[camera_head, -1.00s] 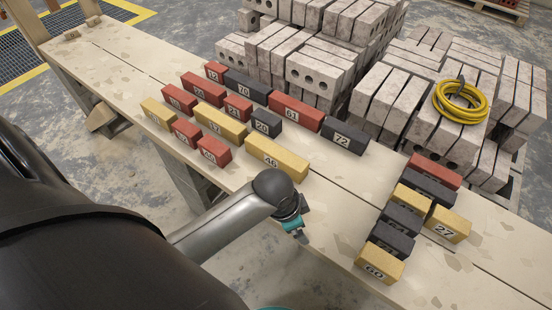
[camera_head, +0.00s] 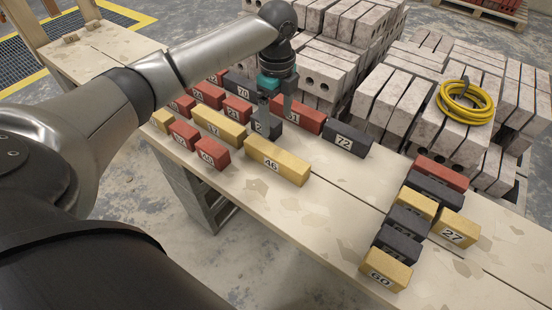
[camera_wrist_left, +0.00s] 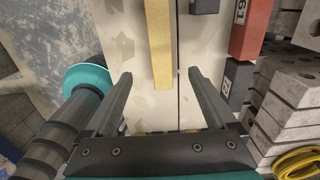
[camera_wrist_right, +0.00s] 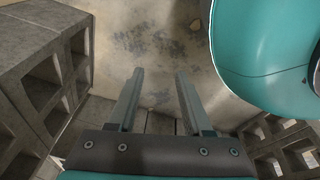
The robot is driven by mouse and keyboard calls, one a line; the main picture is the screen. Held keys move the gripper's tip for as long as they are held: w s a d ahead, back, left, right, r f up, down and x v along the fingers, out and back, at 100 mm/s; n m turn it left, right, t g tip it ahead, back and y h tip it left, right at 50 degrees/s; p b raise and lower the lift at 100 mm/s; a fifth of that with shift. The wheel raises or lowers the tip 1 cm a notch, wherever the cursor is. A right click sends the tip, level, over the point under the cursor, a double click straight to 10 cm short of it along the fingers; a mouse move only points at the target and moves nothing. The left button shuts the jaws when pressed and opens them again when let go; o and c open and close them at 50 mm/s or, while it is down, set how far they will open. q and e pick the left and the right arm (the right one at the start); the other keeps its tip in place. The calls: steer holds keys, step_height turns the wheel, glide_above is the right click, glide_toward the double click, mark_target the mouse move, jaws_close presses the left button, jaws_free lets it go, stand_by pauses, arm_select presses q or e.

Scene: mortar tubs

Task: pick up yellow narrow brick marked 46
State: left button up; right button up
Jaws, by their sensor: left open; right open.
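The yellow narrow brick marked 46 (camera_head: 277,160) lies flat near the front edge of the table, its numbered long side facing me. My left gripper (camera_head: 275,116) is open and empty, hanging above the table; in the head view it shows just behind the brick. In the left wrist view a yellow brick (camera_wrist_left: 159,45) shows beyond and below the gap between the open fingers (camera_wrist_left: 159,76); its number is hidden there. My right gripper (camera_wrist_right: 156,75) is open and empty, with floor ahead; it is outside the head view.
Left of brick 46 are yellow brick 17 (camera_head: 219,127) and red bricks. Behind it are a dark brick partly hidden by my gripper, red brick 61 (camera_head: 303,118) and dark brick 72 (camera_head: 346,139). Clear table lies to its right, before the column with yellow brick 60 (camera_head: 386,269).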

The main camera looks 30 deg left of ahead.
arm_select(q)
steer(key=b, duration=0.3)
glide_above(276, 153)
step_height(276, 153, down, 5)
steer(key=shift+f, duration=0.2)
step_height(276, 153, down, 2)
steer(key=shift+f+b, duration=0.1)
steer(key=shift+b, duration=0.2)
steer(key=shift+f+b, duration=0.5)
steer(key=shift+f, duration=0.65)
arm_select(e)
steer(key=w+a+r, duration=0.4)
steer(key=w+r, duration=0.1)
steer(key=r, duration=0.1)
steer(key=shift+w+a+r+y, duration=0.3)
steer(key=shift+r, duration=0.05)
arm_select(q)
step_height(276, 153, down, 4)
steer(key=b, duration=0.3)
steer(key=shift+f, duration=0.5)
arm_select(e)
steer(key=w+r+t, duration=0.1)
steer(key=w+r, duration=0.2)
steer(key=r, duration=0.3)
steer(key=shift+a+r, duration=0.15)
steer(key=shift+a, duration=0.15)
arm_select(q)
jaws_close()
